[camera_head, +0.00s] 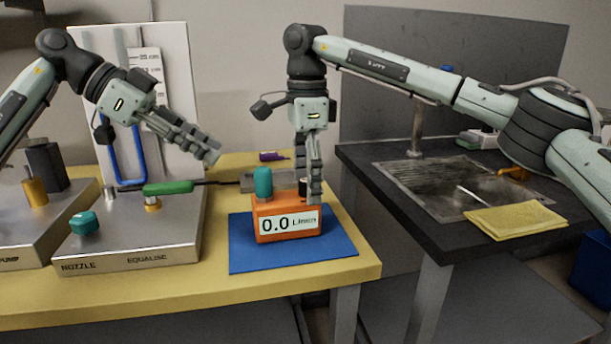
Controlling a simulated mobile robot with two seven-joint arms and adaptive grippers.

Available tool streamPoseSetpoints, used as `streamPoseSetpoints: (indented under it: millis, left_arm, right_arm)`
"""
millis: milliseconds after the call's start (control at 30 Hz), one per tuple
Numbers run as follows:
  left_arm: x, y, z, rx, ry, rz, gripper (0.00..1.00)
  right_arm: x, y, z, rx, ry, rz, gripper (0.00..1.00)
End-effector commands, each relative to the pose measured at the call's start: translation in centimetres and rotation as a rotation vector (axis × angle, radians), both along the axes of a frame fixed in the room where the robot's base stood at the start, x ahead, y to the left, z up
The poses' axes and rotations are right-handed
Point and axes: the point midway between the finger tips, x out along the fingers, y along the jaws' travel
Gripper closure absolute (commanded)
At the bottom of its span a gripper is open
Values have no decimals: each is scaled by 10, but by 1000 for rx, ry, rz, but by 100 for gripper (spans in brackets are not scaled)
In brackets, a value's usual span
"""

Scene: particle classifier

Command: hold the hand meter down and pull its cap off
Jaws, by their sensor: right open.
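The hand meter (262,236) is an orange box with a white display reading 0.0 L/min. It sits on a blue mat (340,247) near the front of the yellow table. A teal cap (263,182) stands upright on the left of its top, and a small dark part shows at the top right. My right gripper (308,190) points down at the meter's right end, to the right of the cap, and is open. Whether its fingers touch the meter is unclear. My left gripper (212,155) is up and left of the cap, angled down to the right, apart from the meter.
Left of the mat is a metal box (150,245) marked NOZZLE and EQUALISE, with a teal knob (84,223) and a green-handled tool (168,187). A dark bench (400,205) with a yellow cloth (515,219) stands at the right.

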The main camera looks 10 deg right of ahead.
Motion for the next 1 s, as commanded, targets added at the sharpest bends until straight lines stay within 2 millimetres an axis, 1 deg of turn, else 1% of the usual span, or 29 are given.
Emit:
streamPoseSetpoints:
  millis: [200, 400, 567, 833, 867, 1000]
  left_arm:
    - [0, 0, 0, 0, 0, 0, 66]
    - [0, 0, 0, 0, 0, 0, 66]
    - [0, 0, 0, 0, 0, 0, 66]
    - [0, 0, 0, 0, 0, 0, 66]
    - [0, 0, 0, 0, 0, 0, 66]
    - [0, 0, 0, 0, 0, 0, 66]
  right_arm:
    - [-1, 0, -34, 1, 2, 0, 24]
    - [-1, 0, -60, 1, 1, 0, 24]
    - [0, 0, -69, 3, -1, 1, 24]
    - [0, 0, -71, 3, -1, 1, 24]
    - [0, 0, -71, 3, -1, 1, 27]
    - [0, 0, -70, 4, -1, 1, 44]
